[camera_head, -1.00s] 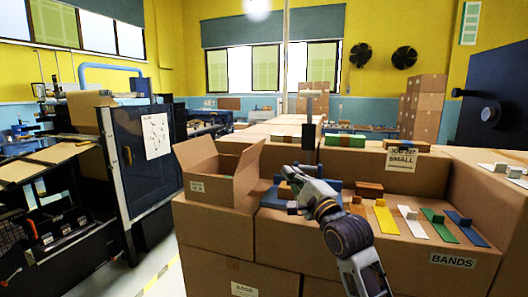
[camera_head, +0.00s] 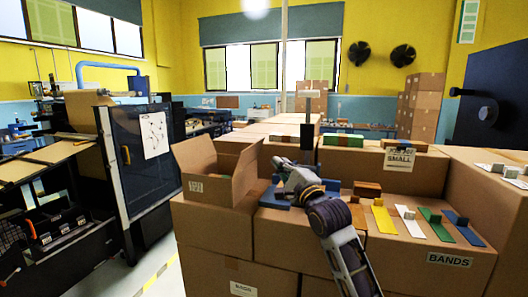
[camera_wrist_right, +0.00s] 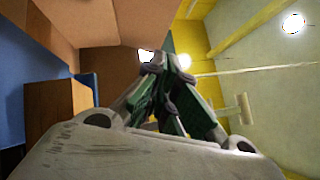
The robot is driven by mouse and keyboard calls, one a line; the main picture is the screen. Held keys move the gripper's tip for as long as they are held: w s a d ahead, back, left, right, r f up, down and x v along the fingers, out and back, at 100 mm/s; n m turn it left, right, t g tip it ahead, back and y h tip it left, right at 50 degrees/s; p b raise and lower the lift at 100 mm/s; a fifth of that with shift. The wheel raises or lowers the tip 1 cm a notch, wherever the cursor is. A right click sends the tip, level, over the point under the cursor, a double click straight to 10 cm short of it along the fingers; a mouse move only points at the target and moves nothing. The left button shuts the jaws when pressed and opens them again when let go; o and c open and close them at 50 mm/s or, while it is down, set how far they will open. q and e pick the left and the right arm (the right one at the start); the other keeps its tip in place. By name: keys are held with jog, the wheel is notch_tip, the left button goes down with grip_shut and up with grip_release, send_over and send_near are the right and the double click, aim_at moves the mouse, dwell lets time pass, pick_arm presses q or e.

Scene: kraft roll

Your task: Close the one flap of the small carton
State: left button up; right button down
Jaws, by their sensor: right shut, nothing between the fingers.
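The small carton (camera_head: 210,188) stands open on a larger box at the left end of the box counter. My right gripper (camera_head: 277,162) is just right of that flap, with a small visible gap. In the right wrist view the fingers (camera_wrist_right: 160,62) are shut and empty. Brown cardboard (camera_wrist_right: 105,22) fills the upper left there, probably the carton or its flap. My left gripper is not in view.
A blue tray (camera_head: 268,200) lies under my right gripper. A brown block (camera_head: 367,189) and yellow (camera_head: 384,219), white, green and blue pieces lie to the right. A dark post (camera_head: 307,137) stands behind the gripper. A box marked SMALL (camera_head: 399,158) is at the back.

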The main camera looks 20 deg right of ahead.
aim_at(257, 143)
jog(key=shift+x, duration=0.9)
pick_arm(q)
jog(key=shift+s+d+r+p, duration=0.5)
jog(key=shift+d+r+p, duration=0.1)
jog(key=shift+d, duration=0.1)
pick_arm(e)
jog(key=w+a, duration=0.1)
jog(key=w+a+r, duration=0.1)
jog(key=w, duration=0.1)
jog(key=w+a+r, duration=0.1)
jog(key=shift+w+a+r, duration=0.1)
jog(key=shift+w+a, duration=0.15)
jog(key=shift+w, duration=0.15)
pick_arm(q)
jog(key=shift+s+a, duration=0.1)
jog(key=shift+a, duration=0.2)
pick_arm(e)
jog(key=shift+w, duration=0.1)
